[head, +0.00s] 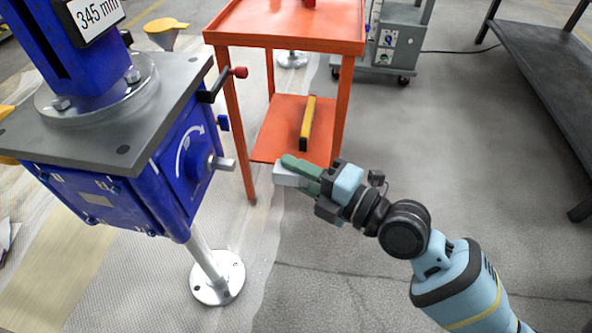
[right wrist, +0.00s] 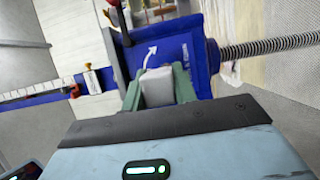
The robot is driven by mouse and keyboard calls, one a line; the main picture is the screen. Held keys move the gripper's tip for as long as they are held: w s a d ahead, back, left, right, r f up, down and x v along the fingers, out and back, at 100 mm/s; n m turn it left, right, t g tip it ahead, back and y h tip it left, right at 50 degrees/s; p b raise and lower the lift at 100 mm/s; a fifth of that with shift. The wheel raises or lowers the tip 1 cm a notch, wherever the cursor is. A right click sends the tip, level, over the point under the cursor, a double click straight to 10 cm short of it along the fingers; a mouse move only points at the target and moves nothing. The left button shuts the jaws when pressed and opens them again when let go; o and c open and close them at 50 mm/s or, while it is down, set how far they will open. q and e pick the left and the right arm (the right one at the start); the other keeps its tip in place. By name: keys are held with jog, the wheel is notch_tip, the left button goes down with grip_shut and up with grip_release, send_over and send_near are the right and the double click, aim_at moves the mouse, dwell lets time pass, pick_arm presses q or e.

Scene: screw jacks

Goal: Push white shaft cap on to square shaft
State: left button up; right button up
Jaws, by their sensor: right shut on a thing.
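The white shaft cap (head: 289,179) is a pale block between the green fingers of my right gripper (head: 297,172), which is shut on it. In the right wrist view the cap (right wrist: 157,88) sits between both fingertips, in front of the blue gearbox (right wrist: 185,50). The square shaft (head: 222,163) is a short metal stub sticking out of the right face of the blue gearbox (head: 170,180) in the head view. The cap is apart from the shaft, to its right with a clear gap. I cannot make out the shaft in the right wrist view. My left gripper is not in view.
An orange cart (head: 290,28) stands behind, with a yellow-and-black tool (head: 308,122) on its lower shelf. A metal post (head: 212,265) stands below the gearbox.

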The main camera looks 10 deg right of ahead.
aim_at(278, 176)
jog(key=shift+w+a+p, duration=0.1)
jog(key=shift+w+a, duration=0.2)
jog(key=shift+a, duration=0.6)
jog(key=shift+w+a+p, duration=0.15)
jog(key=shift+w+a, duration=0.15)
jog(key=shift+a, duration=0.65)
jog(key=shift+w+a+p, duration=0.1)
jog(key=shift+w+a, duration=0.2)
jog(key=shift+a, duration=0.6)
jog(key=shift+w+a, duration=0.25)
jog(key=shift+a, duration=0.55)
jog(key=shift+w+a, duration=0.25)
jog(key=shift+a, duration=0.5)
jog(key=shift+w+a, duration=0.25)
jog(key=shift+a, duration=0.55)
jog(key=o, duration=1)
jog(key=shift+d, duration=0.1)
jog(key=shift+p+v, duration=0.9)
jog(key=shift+v, duration=2.95)
